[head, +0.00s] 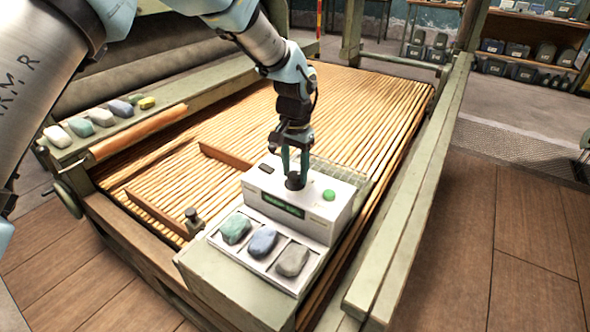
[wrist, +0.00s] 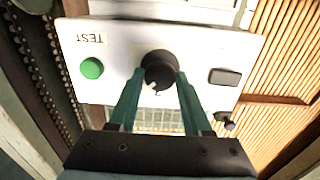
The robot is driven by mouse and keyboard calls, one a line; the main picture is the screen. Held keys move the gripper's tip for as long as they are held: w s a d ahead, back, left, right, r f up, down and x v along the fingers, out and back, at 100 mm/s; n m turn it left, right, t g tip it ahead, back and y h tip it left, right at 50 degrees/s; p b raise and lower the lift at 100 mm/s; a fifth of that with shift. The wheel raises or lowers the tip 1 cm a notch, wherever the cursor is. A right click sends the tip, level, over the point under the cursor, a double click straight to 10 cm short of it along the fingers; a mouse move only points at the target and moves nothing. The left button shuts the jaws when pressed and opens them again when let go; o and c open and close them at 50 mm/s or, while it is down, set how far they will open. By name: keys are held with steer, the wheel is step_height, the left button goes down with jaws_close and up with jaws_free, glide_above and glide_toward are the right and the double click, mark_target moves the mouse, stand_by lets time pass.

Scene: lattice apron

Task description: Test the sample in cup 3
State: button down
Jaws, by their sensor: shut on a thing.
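The white tester box (head: 318,220) stands on the lattice apron with a green-lit display (head: 283,206) on its front; I cannot read the display. Its top carries a black knob (head: 294,182), a green button (head: 329,195) beside a TEST label, and a black rectangle (wrist: 225,77). My gripper (head: 295,172) points down with its green fingers shut on the knob; in the wrist view the gripper (wrist: 160,80) has a fingertip on each side. A white tray (head: 265,270) in front has three compartments holding a green lump (head: 236,228), a blue lump (head: 263,242) and a grey lump (head: 292,260). No cup numbers are legible.
Several coloured lumps (head: 102,117) lie on the left rail. A small dark knob on a post (head: 192,217) stands left of the tray. Wooden bars (head: 226,157) cross the slats, and a pale green rail (head: 415,190) runs along the right.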

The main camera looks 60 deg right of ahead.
mark_target(295, 174)
steer(key=shift+c, duration=1.7)
jaws_free()
step_height(295, 174, up, 11)
steer(key=b, duration=0.2)
steer(key=shift+f, duration=0.1)
